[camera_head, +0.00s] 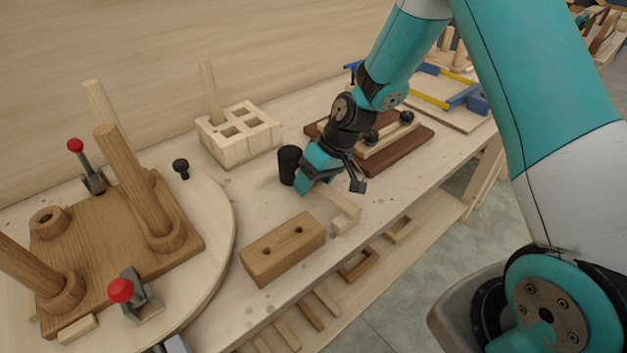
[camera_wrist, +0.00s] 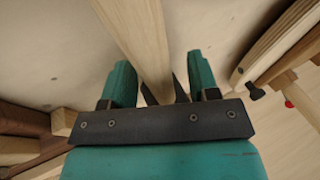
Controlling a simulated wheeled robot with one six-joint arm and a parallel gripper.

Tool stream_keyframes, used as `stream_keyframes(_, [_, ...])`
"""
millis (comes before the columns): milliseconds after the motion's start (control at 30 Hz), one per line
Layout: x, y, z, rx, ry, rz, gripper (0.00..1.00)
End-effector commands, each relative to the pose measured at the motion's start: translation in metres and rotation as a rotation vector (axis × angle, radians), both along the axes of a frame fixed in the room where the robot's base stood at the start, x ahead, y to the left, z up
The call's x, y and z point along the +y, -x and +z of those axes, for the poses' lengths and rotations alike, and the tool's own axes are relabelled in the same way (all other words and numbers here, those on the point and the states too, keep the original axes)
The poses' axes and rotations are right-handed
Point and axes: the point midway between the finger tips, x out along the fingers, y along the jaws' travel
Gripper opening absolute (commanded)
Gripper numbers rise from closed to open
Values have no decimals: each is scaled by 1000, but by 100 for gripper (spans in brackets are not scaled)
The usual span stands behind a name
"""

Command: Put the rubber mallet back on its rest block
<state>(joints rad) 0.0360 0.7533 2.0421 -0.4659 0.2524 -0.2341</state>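The rubber mallet has a black cylindrical head (camera_head: 289,166), upright just left of my gripper (camera_head: 310,181). In the wrist view a pale wooden bar, which looks like its handle (camera_wrist: 143,40), runs between my teal fingers (camera_wrist: 160,82). In the head view pale wood (camera_head: 337,199) comes out right of the gripper, toward a small pale block (camera_head: 346,225) that may be the rest block. I cannot tell whether they touch, or whether the head touches the bench.
An oak block with two holes (camera_head: 283,250) lies in front. A slotted box with a dowel (camera_head: 240,150) stands behind. A round board (camera_head: 215,240) with posts and red-knobbed clamps is at left. A brown clamp board (camera_head: 410,150) is at right. The bench front edge is close.

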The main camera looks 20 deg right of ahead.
Motion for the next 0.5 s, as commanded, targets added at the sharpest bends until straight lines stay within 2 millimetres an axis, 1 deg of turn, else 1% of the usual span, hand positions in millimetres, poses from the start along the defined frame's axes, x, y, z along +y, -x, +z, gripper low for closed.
stream_keyframes(133, [-1, 1, 1, 2, 2, 0, 55])
stream_keyframes(267, [-6, 0, 12, -2, 0, -2, 55])
stream_keyframes(367, [-15, 2, 29, -4, 1, -3, 55])
stream_keyframes(500, [-31, 4, 62, -6, 1, -3, 55])
